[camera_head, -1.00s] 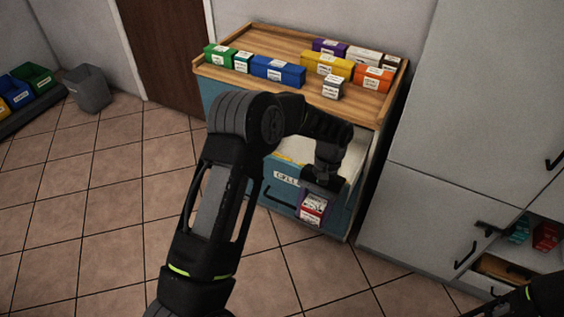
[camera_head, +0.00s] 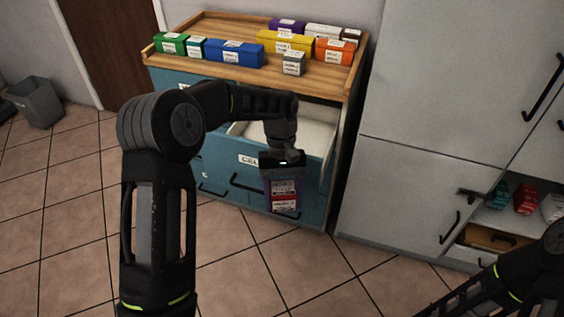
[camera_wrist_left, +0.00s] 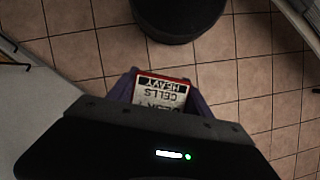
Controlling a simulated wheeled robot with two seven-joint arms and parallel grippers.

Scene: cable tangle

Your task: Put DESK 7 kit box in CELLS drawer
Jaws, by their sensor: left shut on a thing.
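My left gripper (camera_head: 283,182) is shut on the DESK 7 kit box (camera_head: 284,200), a small box with red edges and white labels. In the left wrist view the box (camera_wrist_left: 160,92) sits between the fingers, its label upside down, reading CELLS and HEAVY. The CELLS drawer (camera_head: 318,174) of the teal cabinet is pulled open, with a pale interior. In the head view the gripper and box overlap the drawer front and appear on its near side, outside the opening. The arm hides part of the drawer. My right gripper is out of view; only part of that arm shows at lower right.
The wooden cabinet top (camera_head: 215,72) holds several coloured boxes, with a small grey one (camera_head: 293,63) near its front edge. A grey cabinet (camera_head: 400,190) stands close on the right, with an open compartment. A grey bin (camera_head: 36,103) stands far left. The tiled floor in front is clear.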

